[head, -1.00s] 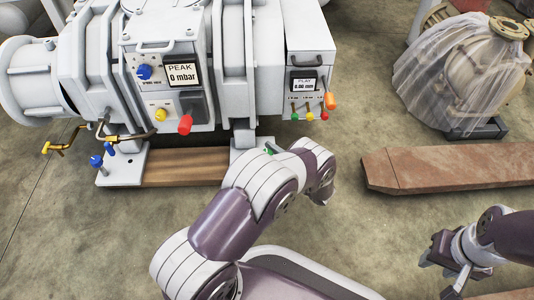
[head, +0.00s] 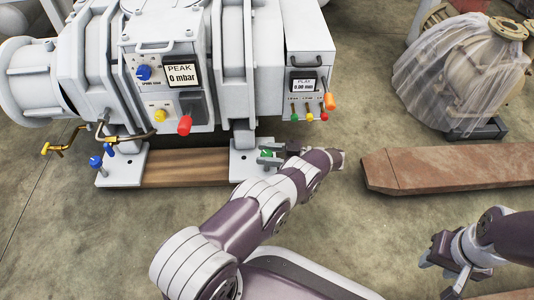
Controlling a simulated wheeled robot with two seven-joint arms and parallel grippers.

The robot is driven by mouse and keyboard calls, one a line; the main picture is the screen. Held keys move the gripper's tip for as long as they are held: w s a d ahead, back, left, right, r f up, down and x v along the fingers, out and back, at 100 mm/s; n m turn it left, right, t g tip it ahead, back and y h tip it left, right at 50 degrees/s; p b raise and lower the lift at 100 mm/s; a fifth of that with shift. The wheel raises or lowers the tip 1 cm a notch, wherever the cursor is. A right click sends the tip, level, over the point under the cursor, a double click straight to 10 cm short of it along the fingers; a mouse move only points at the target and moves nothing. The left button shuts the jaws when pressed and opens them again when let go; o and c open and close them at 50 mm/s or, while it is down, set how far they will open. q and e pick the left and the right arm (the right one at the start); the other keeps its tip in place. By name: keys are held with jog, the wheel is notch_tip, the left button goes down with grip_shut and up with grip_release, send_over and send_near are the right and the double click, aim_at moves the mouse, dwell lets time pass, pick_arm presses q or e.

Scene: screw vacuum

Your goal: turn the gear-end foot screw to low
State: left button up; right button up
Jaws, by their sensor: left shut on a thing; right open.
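The pump's right foot plate (head: 243,172) carries a green foot screw (head: 266,153). My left gripper (head: 269,153) reaches it from the right, with one finger on the far side and one on the near side. It is shut on the green screw, which shows only in part between the fingers. The screw's marking is too small to read. My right gripper (head: 438,260) is open and empty at the lower right, well away from the pump.
The PLAY panel (head: 305,85) reads about 0.00 mm, above several coloured levers. The left foot plate (head: 122,170) has blue screws (head: 95,161). A timber skid (head: 185,167) joins the plates. A brown beam (head: 450,169) lies right; open floor lies between.

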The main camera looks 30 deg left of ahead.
dwell(0.4)
pick_arm(q)
jog(key=o, duration=1)
jog(key=shift+a, duration=0.1)
